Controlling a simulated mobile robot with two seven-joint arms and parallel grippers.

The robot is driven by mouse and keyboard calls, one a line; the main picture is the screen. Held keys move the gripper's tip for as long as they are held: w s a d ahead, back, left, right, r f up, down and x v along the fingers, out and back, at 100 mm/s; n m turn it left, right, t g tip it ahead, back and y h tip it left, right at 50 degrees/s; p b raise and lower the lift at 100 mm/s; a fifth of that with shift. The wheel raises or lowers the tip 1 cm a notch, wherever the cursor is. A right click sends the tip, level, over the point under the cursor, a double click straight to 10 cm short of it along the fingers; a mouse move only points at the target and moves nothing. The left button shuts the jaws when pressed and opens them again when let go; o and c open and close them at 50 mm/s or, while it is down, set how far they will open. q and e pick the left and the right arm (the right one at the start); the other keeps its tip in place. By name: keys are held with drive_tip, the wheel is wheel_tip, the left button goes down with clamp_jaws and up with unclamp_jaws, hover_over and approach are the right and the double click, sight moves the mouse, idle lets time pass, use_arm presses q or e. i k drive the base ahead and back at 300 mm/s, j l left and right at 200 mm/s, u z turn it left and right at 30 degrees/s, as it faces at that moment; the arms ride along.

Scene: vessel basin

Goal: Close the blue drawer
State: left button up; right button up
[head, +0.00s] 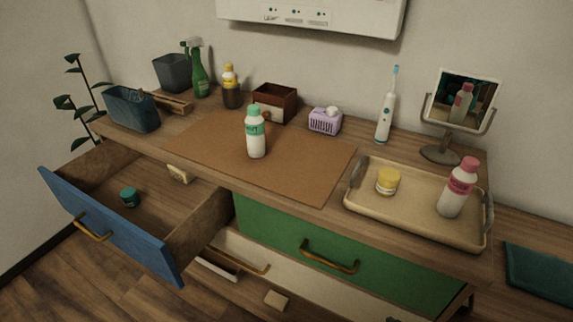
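The blue drawer (118,232) is pulled well out at the left end of the wooden dresser. Its blue front faces the lower left and carries a brass handle (91,229). The drawer's wooden inside shows, with a small teal-lidded jar (130,197) lying on its floor. Neither of my grippers is in view, and nothing touches the drawer front.
The green drawer (285,238) beside it looks shut. The dresser top holds a brown mat (300,173), a white bottle with a green cap (256,135) and a tray (415,212). A plant (80,100) stands behind the left end. Floor (60,285) before the blue drawer looks clear.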

sight(174, 220)
drive_tip(key=u, duration=1.25)
drive_tip(key=i+z, duration=0.15)
drive_tip(key=z, duration=0.3)
drive_tip(key=i+j+z, duration=0.15)
drive_tip(key=z, duration=0.35)
